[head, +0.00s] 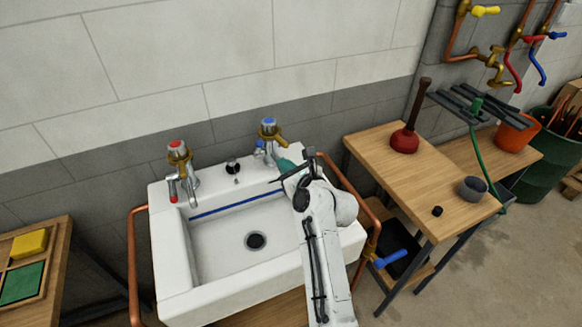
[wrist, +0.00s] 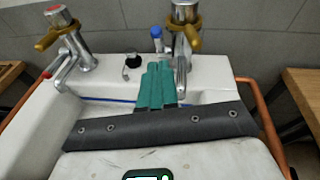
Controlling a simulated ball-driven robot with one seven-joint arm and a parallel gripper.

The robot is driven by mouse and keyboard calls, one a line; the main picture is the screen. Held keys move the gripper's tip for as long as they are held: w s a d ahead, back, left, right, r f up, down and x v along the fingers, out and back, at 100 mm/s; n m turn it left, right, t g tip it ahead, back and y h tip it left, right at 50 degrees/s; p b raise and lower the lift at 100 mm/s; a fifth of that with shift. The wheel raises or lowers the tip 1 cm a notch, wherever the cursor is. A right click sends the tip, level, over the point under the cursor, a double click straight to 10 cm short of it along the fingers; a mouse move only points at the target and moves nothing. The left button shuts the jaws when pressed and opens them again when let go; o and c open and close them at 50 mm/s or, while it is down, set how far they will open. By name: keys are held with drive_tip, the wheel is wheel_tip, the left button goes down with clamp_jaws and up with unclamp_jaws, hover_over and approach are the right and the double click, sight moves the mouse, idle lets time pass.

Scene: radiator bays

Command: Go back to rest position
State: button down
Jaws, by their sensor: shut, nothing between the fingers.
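My gripper (head: 285,164) is at the back right of the white sink (head: 172,245), just in front of the blue-marked tap (head: 268,130). In the wrist view its teal fingers (wrist: 157,72) lie together, with nothing visible between them. They point toward the back ledge of the sink, between the red-marked tap (wrist: 62,45) and the blue-marked tap (wrist: 185,30). My arm reaches over the sink's right side and hides part of the basin. Whether the fingertips touch anything cannot be told.
Copper pipes (head: 133,262) run beside the sink. On the right, a wooden bench (head: 400,165) holds a plunger (head: 405,140) and a grey cup (head: 472,188). On the left, a table bears a tray with yellow (head: 30,243) and green (head: 22,284) pieces. A tiled wall stands close behind.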

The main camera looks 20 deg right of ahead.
drive_tip(key=s+d+f+n+g+h, duration=0.1)
drive_tip(key=s+d+f+n+g, duration=0.15)
drive_tip(key=s+n, duration=0.45)
drive_tip(key=s+d+f+n+g, duration=0.2)
drive_tip(key=s+d+f+n, duration=0.1)
drive_tip(key=s+n, duration=0.4)
drive_tip(key=s+d+f+n+g+h, duration=0.1)
drive_tip(key=s+d+f+n+g, duration=0.2)
drive_tip(key=s+n, duration=0.4)
drive_tip(key=s+a+f+n+g, duration=0.1)
drive_tip(key=s+n, duration=0.4)
drive_tip(key=s, duration=0.7)
drive_tip(key=s+a+f+n+g, duration=0.2)
drive_tip(key=s+n+g, duration=0.3)
drive_tip(key=s, duration=0.7)
drive_tip(key=shift+a+f+n+g, duration=0.15)
drive_tip(key=shift+f+n+g, duration=0.2)
drive_tip(key=shift+f+n, duration=0.35)
